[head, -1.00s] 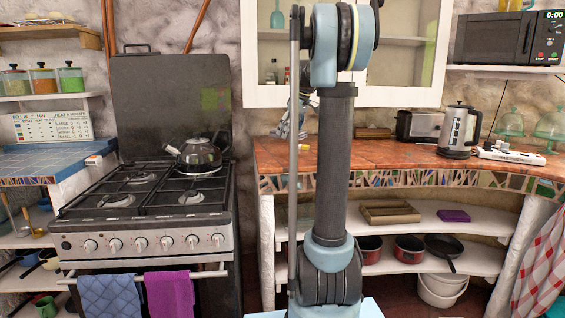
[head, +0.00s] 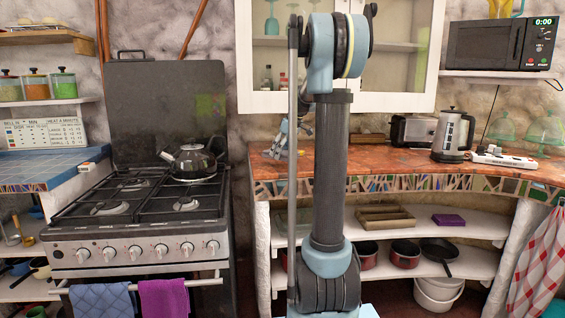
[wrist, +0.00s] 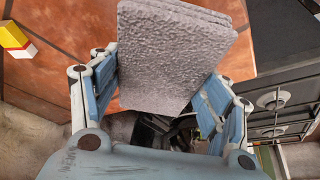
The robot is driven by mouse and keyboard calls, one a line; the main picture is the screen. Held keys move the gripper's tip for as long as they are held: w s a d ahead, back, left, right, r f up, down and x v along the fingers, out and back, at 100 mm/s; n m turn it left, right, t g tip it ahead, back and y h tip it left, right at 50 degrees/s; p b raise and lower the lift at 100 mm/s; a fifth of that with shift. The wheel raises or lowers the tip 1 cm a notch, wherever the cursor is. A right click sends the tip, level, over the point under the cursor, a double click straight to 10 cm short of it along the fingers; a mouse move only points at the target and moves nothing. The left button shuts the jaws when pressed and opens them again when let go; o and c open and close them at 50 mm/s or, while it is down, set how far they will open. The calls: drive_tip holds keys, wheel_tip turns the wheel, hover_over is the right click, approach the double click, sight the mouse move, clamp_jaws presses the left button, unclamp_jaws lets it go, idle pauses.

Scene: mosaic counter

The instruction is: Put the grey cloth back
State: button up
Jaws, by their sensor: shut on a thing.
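The grey cloth (wrist: 180,55) shows in the wrist view as a flat, folded, rough-textured pad. My gripper (wrist: 160,88) is shut on it, with a blue finger on each side, and the cloth sticks out beyond the fingers. In the head view part of my gripper (head: 283,142) shows by the left end of the red-brown counter (head: 375,164), partly behind my arm. The cloth cannot be made out there. I cannot tell whether it touches the counter.
The stove (head: 140,225) with a kettle (head: 190,162) stands left of the counter. A toaster (head: 412,130), a steel electric kettle (head: 452,134) and a power strip (head: 505,157) stand on the counter's right. In the wrist view a yellow, white and red object (wrist: 14,40) lies at upper left.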

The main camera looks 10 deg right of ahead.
sight(282, 158)
drive_tip(key=shift+f, duration=1.8)
drive_tip(key=o, duration=1.4)
drive_tip(key=shift+f, duration=0.1)
drive_tip(key=shift+c, duration=0.2)
drive_tip(key=v, duration=1.2)
drive_tip(key=s+a+f+m+h, duration=0.1)
drive_tip(key=s+f+m, duration=0.2)
drive_tip(key=s+f, duration=0.6)
drive_tip(key=s+a+f+m+h, duration=0.1)
drive_tip(key=s+f+m, duration=0.2)
drive_tip(key=s+f, duration=0.6)
drive_tip(key=s+a+f+m+g+h, duration=0.1)
drive_tip(key=s+f, duration=0.9)
drive_tip(key=s, duration=1.2)
drive_tip(key=shift+s+a+m, duration=0.25)
drive_tip(key=shift+a+m, duration=0.1)
drive_tip(key=shift+m, duration=0.55)
